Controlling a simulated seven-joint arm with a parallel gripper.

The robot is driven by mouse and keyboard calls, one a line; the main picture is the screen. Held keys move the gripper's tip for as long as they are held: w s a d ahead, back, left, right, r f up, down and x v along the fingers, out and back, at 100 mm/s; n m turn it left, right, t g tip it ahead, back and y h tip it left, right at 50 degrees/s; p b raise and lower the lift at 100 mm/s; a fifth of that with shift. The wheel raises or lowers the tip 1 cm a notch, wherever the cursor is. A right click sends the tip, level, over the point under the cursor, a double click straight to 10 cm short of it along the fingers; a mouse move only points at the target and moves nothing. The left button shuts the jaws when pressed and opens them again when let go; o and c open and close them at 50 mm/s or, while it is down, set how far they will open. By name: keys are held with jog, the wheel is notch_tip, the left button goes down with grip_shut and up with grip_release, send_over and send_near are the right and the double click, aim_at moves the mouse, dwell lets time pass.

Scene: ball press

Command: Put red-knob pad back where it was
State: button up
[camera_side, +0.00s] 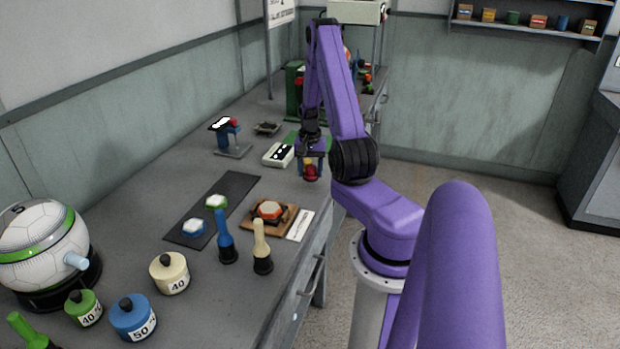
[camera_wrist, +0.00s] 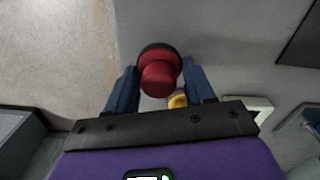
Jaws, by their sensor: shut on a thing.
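The red-knob pad (camera_side: 311,174) hangs under my gripper (camera_side: 313,162) near the table's right edge in the side view. The wrist view shows its red knob (camera_wrist: 160,76) and dark round rim between the blue fingers of my gripper (camera_wrist: 160,88). The fingers are shut on it. A small yellow part (camera_wrist: 178,101) shows beside the knob; I cannot tell what it belongs to. The pad's underside is hidden, and its height above the table is hard to judge.
A dark mat (camera_side: 232,188) carries a green-white and a blue-white hexagonal piece. A wooden board (camera_side: 285,213) with a red-topped hexagon lies right of it. Blue (camera_side: 226,240) and cream (camera_side: 262,247) handled tools stand in front. A white box (camera_side: 278,155) sits left of my gripper.

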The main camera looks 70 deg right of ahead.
aim_at(310, 177)
jog(key=shift+w+d+f, duration=0.15)
jog(key=shift+d+f, duration=0.05)
jog(key=shift+f, duration=1.65)
jog(key=shift+f, duration=0.1)
jog(key=o, duration=1.1)
